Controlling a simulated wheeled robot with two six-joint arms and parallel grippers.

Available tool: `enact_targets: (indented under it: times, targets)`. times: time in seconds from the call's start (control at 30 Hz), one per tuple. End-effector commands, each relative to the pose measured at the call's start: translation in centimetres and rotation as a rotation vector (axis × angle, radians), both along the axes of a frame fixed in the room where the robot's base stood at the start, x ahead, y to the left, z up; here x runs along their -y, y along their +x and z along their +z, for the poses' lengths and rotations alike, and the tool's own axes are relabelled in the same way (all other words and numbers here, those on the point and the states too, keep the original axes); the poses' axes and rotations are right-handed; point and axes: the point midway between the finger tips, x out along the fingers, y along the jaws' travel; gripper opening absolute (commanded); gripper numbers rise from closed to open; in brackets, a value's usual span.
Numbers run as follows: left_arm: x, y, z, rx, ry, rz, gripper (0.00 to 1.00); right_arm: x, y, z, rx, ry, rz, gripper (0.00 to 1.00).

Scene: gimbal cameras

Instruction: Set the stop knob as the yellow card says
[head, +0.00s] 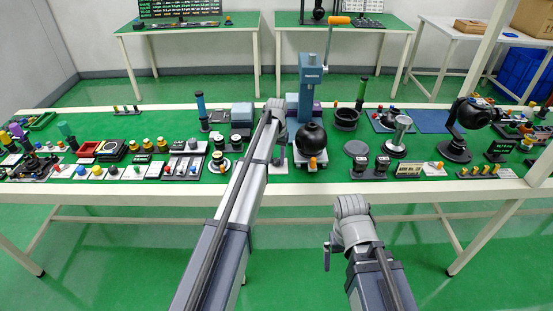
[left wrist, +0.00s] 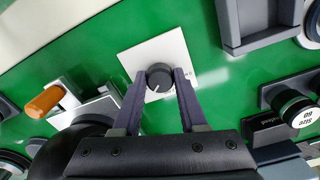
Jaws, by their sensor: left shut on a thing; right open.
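The stop knob (left wrist: 158,80) is a dark round knob on a white square plate (left wrist: 150,52) in the left wrist view. A pale line on its face points down and slightly left in that view. My left gripper (left wrist: 160,73) has one finger on each side of the knob and is shut on it. Part of the plate's print is hidden by the right finger. In the head view my left arm covers the knob. A pale yellowish card (head: 409,170) stands near the table's front edge; its print is too small to read. My right gripper (head: 327,256) is empty in front of the table.
A black ball-shaped object (head: 311,138) and a blue press (head: 312,85) with an orange handle stand right of my left gripper. Dark knobs (head: 219,160) stand to its left. A black sign (head: 499,150) with green text is at the right. Many small items crowd the table.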

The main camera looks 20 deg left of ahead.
Motion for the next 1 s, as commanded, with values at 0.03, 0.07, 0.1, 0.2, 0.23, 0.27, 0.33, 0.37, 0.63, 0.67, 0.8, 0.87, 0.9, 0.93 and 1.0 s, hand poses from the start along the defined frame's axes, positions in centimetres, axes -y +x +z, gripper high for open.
enact_targets:
  times: [0.03, 0.07, 0.1, 0.2, 0.23, 0.27, 0.33, 0.37, 0.63, 0.67, 0.8, 0.87, 0.9, 0.93, 1.0]
  targets:
    - [-0.01, -0.02, 0.0, 0.0, 0.0, -0.026, 0.0, 0.0, 0.0, 0.0, 0.0, 0.0, 0.0, 1.0]
    - [-0.02, -0.01, 0.0, 0.0, 0.0, -0.042, 0.0, 0.0, 0.0, 0.0, 0.0, 0.0, 0.0, 1.0]
    - [-0.02, -0.01, 0.0, 0.0, 0.0, -0.06, 0.0, 0.0, 0.0, 0.0, 0.0, 0.0, 0.0, 1.0]
    - [-0.02, -0.01, 0.0, 0.0, 0.0, -0.099, 0.0, 0.0, 0.0, 0.0, 0.0, 0.0, 0.0, 1.0]
    - [-0.03, -0.01, 0.0, 0.0, 0.0, -0.108, 0.0, 0.0, 0.0, 0.0, 0.0, 0.0, 0.0, 1.0]
    - [-0.03, -0.01, 0.0, 0.0, 0.0, -0.116, 0.0, 0.0, 0.0, 0.0, 0.0, 0.0, 0.0, 1.0]
    - [-0.03, -0.01, 0.0, 0.0, 0.0, -0.133, 0.0, 0.0, 0.0, 0.0, 0.0, 0.0, 0.0, 1.0]
    - [-0.03, -0.01, 0.0, 0.0, 0.0, -0.139, 0.0, 0.0, 0.0, 0.0, 0.0, 0.0, 0.0, 1.0]
    - [-0.03, -0.01, 0.0, 0.0, 0.0, -0.159, 0.0, 0.0, 0.0, 0.0, 0.0, 0.0, 0.0, 1.0]
    - [-0.03, -0.01, 0.0, 0.0, 0.0, -0.159, 0.0, 0.0, 0.0, 0.0, 0.0, 0.0, 0.0, 1.0]
    - [-0.03, -0.01, 0.0, 0.0, 0.0, -0.159, 0.0, 0.0, 0.0, 0.0, 0.0, 0.0, 0.0, 1.0]
    - [-0.03, -0.01, 0.0, 0.0, 0.0, -0.159, 0.0, 0.0, 0.0, 0.0, 0.0, 0.0, 0.0, 1.0]
    - [-0.03, -0.01, 0.0, 0.0, 0.0, -0.158, 0.0, 0.0, 0.0, 0.0, 0.0, 0.0, 0.0, 1.0]
    - [-0.03, -0.01, 0.0, 0.0, 0.0, -0.158, 0.44, 0.0, 0.0, 0.0, 0.0, 0.0, 0.0, 1.0]
    - [-0.03, -0.01, 0.0, 0.0, 0.0, -0.158, 0.52, 0.0, 0.0, 0.0, 0.0, 0.0, 0.0, 1.0]
